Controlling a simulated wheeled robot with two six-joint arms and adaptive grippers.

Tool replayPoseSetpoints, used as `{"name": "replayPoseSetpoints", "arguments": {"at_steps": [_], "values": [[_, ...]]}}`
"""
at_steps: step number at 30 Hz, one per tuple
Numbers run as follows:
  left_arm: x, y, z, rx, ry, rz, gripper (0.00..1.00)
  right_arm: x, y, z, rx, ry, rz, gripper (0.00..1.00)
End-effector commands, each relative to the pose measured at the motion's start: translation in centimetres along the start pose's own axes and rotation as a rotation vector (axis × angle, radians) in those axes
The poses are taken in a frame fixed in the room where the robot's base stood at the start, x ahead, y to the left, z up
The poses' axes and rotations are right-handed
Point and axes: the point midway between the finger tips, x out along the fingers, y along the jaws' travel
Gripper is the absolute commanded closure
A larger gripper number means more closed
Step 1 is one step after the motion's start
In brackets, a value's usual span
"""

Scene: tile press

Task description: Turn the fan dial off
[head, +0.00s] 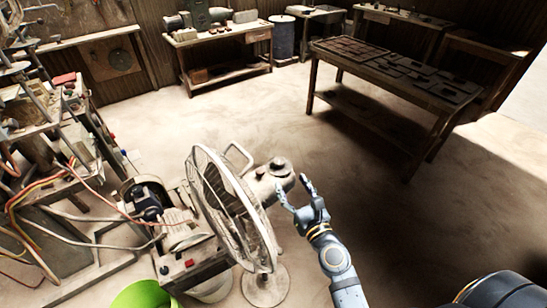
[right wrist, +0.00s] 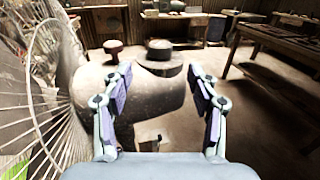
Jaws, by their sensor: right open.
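The fan (head: 238,208) stands on the floor in the head view, its wire cage facing left and its grey motor housing (head: 266,184) behind it. A dark round knob (head: 279,164) sits on top of the housing. The right wrist view shows the housing (right wrist: 105,88) close ahead, with a wide dark knob (right wrist: 159,50) and a smaller reddish knob (right wrist: 112,46) on top. I cannot tell which is the dial. My right gripper (head: 292,185) is open at the back end of the housing; its fingers (right wrist: 161,78) are apart with nothing held. My left gripper is out of view.
A machine with a red button (head: 189,264) stands left of the fan, among cables and cluttered shelves. A green bucket (head: 142,295) is at the bottom. A table with dark tiles (head: 395,75) stands at the back right. The floor between is clear.

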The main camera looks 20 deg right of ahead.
Motion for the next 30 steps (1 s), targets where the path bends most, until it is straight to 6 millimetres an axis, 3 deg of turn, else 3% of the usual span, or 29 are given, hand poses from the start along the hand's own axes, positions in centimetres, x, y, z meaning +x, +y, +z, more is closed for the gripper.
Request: {"name": "replayPoseSetpoints", "arguments": {"at_steps": [5, 12, 18, 30], "values": [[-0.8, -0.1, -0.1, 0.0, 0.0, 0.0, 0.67, 1.5, 0.0, 0.2, -0.005, 0.0, 0.001, 0.4], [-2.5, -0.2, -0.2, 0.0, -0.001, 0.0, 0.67, 6.6, 0.0, 0.2, -0.007, 0.0, 0.001, 0.4], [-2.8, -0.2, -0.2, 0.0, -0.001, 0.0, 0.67, 9.7, 0.0, -0.1, -0.007, 0.002, 0.001, 0.4], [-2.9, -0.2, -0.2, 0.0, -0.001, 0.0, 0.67, 10.5, 0.0, -0.3, -0.008, 0.003, 0.0, 0.43]]}}
